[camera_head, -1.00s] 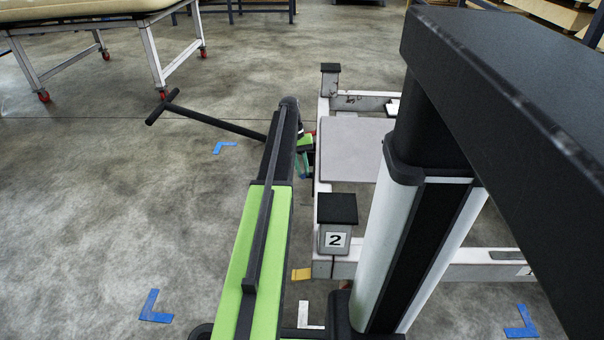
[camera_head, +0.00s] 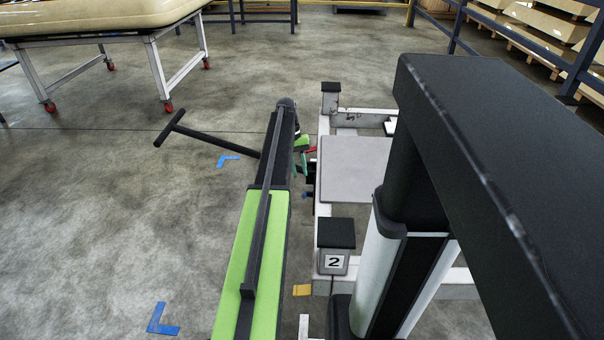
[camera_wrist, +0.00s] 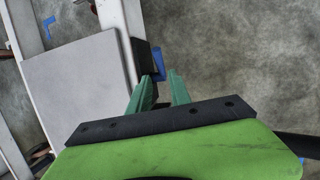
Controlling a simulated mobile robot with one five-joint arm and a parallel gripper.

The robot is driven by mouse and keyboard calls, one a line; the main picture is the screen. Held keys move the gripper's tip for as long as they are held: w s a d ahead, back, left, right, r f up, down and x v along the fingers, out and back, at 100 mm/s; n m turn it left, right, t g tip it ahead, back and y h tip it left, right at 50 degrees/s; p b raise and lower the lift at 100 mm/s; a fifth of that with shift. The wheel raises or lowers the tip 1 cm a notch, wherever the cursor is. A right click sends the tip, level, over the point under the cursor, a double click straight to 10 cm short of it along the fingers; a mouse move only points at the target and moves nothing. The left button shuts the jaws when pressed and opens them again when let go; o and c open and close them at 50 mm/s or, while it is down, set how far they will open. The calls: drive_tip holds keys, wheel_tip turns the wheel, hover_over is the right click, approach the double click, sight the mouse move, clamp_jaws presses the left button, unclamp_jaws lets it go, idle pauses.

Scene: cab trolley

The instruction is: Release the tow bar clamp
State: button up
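The white trolley frame (camera_head: 323,215) has a grey plate (camera_head: 352,168) on it and stands right of my arm. A small black block (camera_wrist: 143,58) with a blue piece (camera_wrist: 160,66) sticks out from its side beside the plate; I take this to be the clamp. The black tow bar (camera_head: 215,137) with a T-handle reaches out to the left, and its inner end is hidden behind my arm. My gripper (camera_wrist: 161,80) has two green fingers spread apart with floor showing between them. Their tips are just short of the blue piece, and contact cannot be told.
A cushioned bench (camera_head: 95,18) on red castors stands at the back left. Blue floor marks (camera_head: 163,320) and a yellow mark (camera_head: 302,290) lie around the trolley. Blue railings (camera_head: 520,45) and stacked boards are at the back right. The floor at left is clear.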

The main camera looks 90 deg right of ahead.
drive_tip(key=p+v, duration=0.6)
drive_tip(key=v, duration=0.3)
drive_tip(key=shift+p, duration=0.4)
drive_tip(key=shift+w, duration=0.1)
